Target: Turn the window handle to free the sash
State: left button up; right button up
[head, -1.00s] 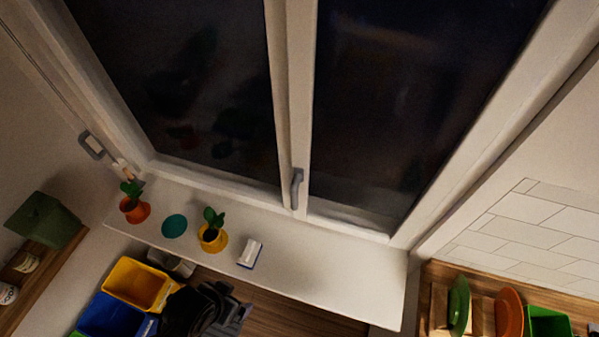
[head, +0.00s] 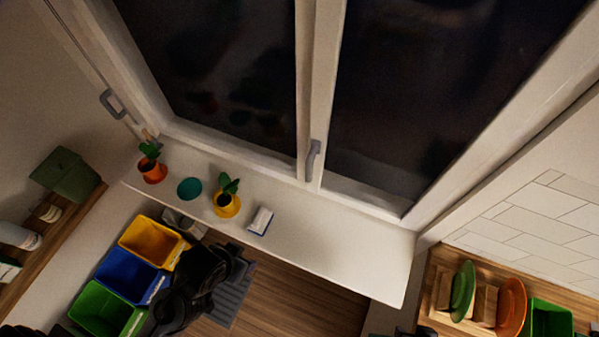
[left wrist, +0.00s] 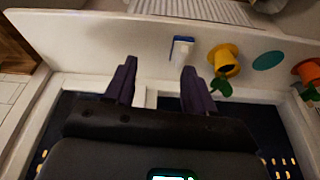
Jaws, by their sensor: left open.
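The grey window handle (head: 313,160) is on the white post between two dark panes in the head view, its grip running roughly along the post. In the left wrist view, seen upside down, my left gripper (left wrist: 158,75) is open, with two dark fingers apart and nothing visible between them. It faces the window and sill. The handle cannot be made out there; the gripper's body covers part of the post. My right gripper is not visible.
The white sill (head: 345,255) holds an orange pot (head: 152,172), a teal disc (head: 189,188), a yellow pot (head: 227,205) and a blue-white block (head: 261,220). Yellow (head: 150,243), blue (head: 130,275) and green bins (head: 105,308) stand lower left. The sill's right part is clear.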

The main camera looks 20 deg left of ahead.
pick_arm(q)
jog(key=w+n+t, duration=0.1)
jog(key=w+n, duration=0.1)
jog(key=w+d+r+n+t+h, duration=0.1)
jog(key=w+n+t, duration=0.1)
jog(key=w, duration=0.1)
jog(key=w+d+n+t, duration=0.1)
jog(key=w+n, duration=0.1)
jog(key=shift+w+d+r+n+t, duration=0.1)
jog(key=shift+w+r+n+t, duration=0.2)
jog(key=shift+n+t, duration=0.1)
grip_shut()
jog(key=w+a+f+n+t+h+b, duration=0.1)
jog(key=w+a+n+t+h+b, duration=0.4)
jog(key=w+a+h+b, duration=0.3)
jog(key=w+a+t, duration=0.1)
jog(key=w, duration=0.1)
jog(key=shift+w+f+n+h, duration=0.2)
jog(key=shift+w+n+h, duration=0.1)
jog(key=shift+w+h, duration=0.1)
